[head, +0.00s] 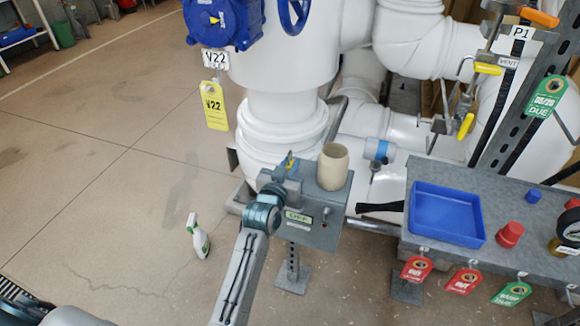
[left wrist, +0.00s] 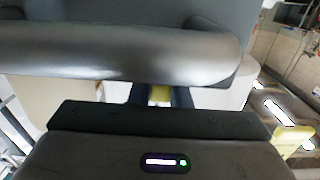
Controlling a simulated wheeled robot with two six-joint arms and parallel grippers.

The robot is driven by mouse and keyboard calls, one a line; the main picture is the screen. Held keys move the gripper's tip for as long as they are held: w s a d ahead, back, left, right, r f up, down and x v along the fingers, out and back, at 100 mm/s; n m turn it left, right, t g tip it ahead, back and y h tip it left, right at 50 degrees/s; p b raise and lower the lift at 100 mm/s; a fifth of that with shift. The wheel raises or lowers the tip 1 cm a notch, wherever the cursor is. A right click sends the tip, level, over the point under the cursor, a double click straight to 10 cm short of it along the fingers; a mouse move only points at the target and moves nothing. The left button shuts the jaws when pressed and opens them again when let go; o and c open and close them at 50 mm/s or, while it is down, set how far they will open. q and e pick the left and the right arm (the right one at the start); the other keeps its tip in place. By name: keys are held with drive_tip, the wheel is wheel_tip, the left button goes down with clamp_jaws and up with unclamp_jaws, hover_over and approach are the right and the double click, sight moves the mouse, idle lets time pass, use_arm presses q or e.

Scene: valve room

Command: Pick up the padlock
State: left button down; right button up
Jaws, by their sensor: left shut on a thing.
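My left gripper (head: 287,174) reaches over the left end of the grey box marked OFF (head: 325,225). A small yellow piece, which looks like the padlock (head: 290,160), shows at its fingertips, mostly hidden by the gripper. In the left wrist view, a yellow patch of the padlock (left wrist: 160,95) sits between the dark fingers, and the gripper is shut on it. The padlock's shackle cannot be made out. I cannot tell whether the padlock still touches the box. My right gripper is not in view.
A beige cup (head: 333,167) stands on the grey box. White pipes stand behind. A spray bottle (head: 198,237) is on the otherwise open floor at left.

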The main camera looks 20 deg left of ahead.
sight(290, 163)
use_arm(q)
drive_tip(key=shift+r, duration=0.1)
drive_tip(key=shift+r, duration=0.55)
wheel_tip(290, 163, up, 2)
drive_tip(key=shift+r+p, duration=0.1)
drive_tip(key=shift+p, duration=0.2)
drive_tip(key=s+a+r, duration=0.1)
drive_tip(key=s+a, duration=0.8)
drive_tip(key=s, duration=0.3)
drive_tip(key=shift+s+a+r+p, duration=0.25)
drive_tip(key=shift+s+a+p, duration=0.1)
drive_tip(key=shift+a, duration=0.05)
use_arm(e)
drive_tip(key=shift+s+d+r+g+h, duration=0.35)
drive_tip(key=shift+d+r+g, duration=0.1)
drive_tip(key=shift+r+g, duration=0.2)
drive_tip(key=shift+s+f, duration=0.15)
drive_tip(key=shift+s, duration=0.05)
